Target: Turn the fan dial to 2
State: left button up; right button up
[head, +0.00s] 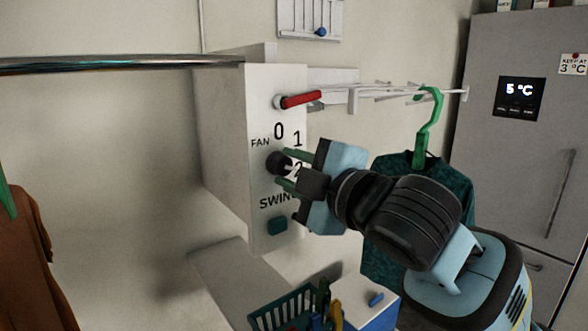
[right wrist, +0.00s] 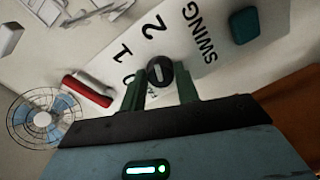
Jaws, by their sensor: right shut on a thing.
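The fan dial (head: 278,163) is a small dark round knob on the white control box, with the labels FAN, 0, 1 and 2 around it. In the right wrist view the dial (right wrist: 160,72) shows a pale line running roughly up and down the picture, with the 2 (right wrist: 153,27) above it. I cannot tell exactly which mark it points at. My right gripper (head: 283,168) has its green fingers on either side of the dial, shut on it. The fingers (right wrist: 161,90) also show in the right wrist view. My left gripper is not in view.
A red lever (head: 301,100) sits above the dial and a teal SWING button (head: 277,226) below. A green hanger (head: 430,125) with a dark teal garment hangs at right. A basket (head: 270,316) stands below. A metal rail (head: 120,64) runs left.

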jog(key=shift+m, duration=0.9)
jog(key=o, duration=1)
jog(key=shift+c, duration=0.2)
jog(key=shift+s, duration=0.1)
jog(key=v, duration=0.7)
jog(key=shift+s+d, duration=0.25)
jog(key=shift+f, duration=0.15)
